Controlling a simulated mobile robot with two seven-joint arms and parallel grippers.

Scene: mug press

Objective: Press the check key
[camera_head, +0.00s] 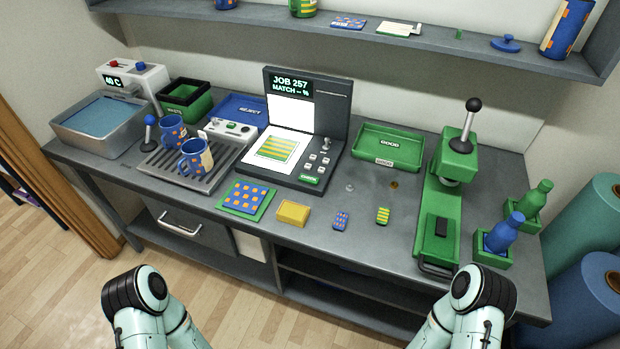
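The check key is a green key (309,179) with pale lettering at the front right of a dark console (335,128) in the middle of the bench. The console's screen (291,86) reads "JOB 257" and "MATCH -- %". Several small light keys (318,162) sit just behind the green key. A sheet with green and yellow stripes (277,148) lies on the console's white plate. Nothing covers the green key. Only rounded joints of my two arms show at the bottom left and bottom right, well apart from the console. Neither gripper shows.
Two blue mugs with orange dots (197,158) stand left on a slatted tray (172,172). A patterned pad (246,198) and a yellow block (293,213) lie in front of the console. A green lever press (448,195) and bottles (504,233) stand right. A shelf (400,40) runs above.

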